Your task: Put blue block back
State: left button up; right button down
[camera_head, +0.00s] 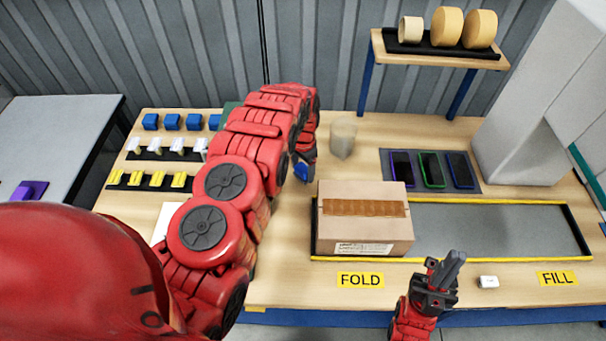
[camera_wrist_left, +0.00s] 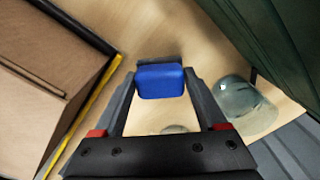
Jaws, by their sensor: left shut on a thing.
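My left gripper (camera_head: 303,168) is shut on a blue block (camera_head: 301,171), right of the arm's red links and left of the carton. In the left wrist view the blue block (camera_wrist_left: 160,80) sits between the two fingers, with bare table around it. I cannot tell whether it touches the table. Several other blue blocks (camera_head: 172,122) stand in a row at the back left; my left arm may hide the row's right end. My right gripper (camera_head: 445,271) is over the table's front edge, with no object seen in it; its finger gap is unclear.
A closed, taped carton (camera_head: 340,226) stands on the left of the yellow-edged grey strip (camera_head: 480,230). White pieces (camera_head: 178,145) and yellow pieces (camera_head: 157,181) fill rows at left. A translucent cup (camera_head: 343,138) stands behind the carton. Phones (camera_head: 432,170) lie at right.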

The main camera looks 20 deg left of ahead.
aim_at(303, 177)
pick_arm(q)
jog(key=shift+f+p, duration=0.35)
jog(key=shift+f, duration=1.7)
jog(key=shift+f, duration=0.25)
jog(key=o, duration=1.1)
jog(key=shift+r, duration=0.1)
